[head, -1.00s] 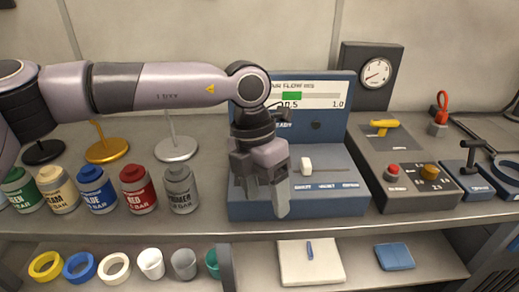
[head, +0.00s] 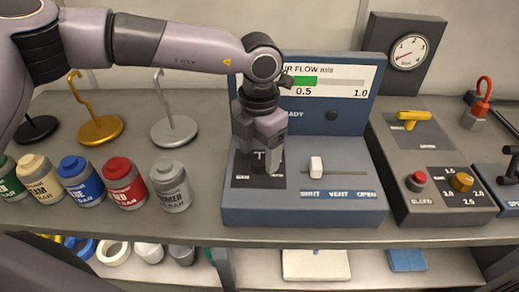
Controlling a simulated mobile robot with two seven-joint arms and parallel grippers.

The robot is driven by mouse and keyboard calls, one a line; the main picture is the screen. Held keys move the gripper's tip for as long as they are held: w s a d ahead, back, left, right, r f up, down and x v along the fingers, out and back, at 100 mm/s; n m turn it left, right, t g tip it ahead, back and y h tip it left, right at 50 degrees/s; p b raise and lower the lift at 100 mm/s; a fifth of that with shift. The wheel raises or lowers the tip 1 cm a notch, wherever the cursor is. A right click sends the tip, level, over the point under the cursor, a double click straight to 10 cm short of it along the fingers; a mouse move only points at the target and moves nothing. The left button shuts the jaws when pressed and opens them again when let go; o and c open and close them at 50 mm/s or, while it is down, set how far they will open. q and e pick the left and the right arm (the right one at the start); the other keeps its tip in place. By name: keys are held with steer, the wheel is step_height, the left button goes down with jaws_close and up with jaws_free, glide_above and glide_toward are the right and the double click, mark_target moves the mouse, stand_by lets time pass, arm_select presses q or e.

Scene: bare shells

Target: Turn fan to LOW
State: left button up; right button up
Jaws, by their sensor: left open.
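A white slider knob (head: 316,167) sits on a track to the right, above labels SHUT, VENT and OPEN. My right gripper is not in view.
Several paint jars, the grey one (head: 172,190) nearest, stand left of the unit, before hooked stands (head: 98,128). On the right are a gauge (head: 410,50), a yellow handle (head: 412,116), a red button (head: 416,180) and an orange knob (head: 461,181). A lower shelf holds cups.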

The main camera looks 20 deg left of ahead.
arm_select(q)
steer(key=shift+f, duration=0.55)
steer(key=c, duration=1.1)
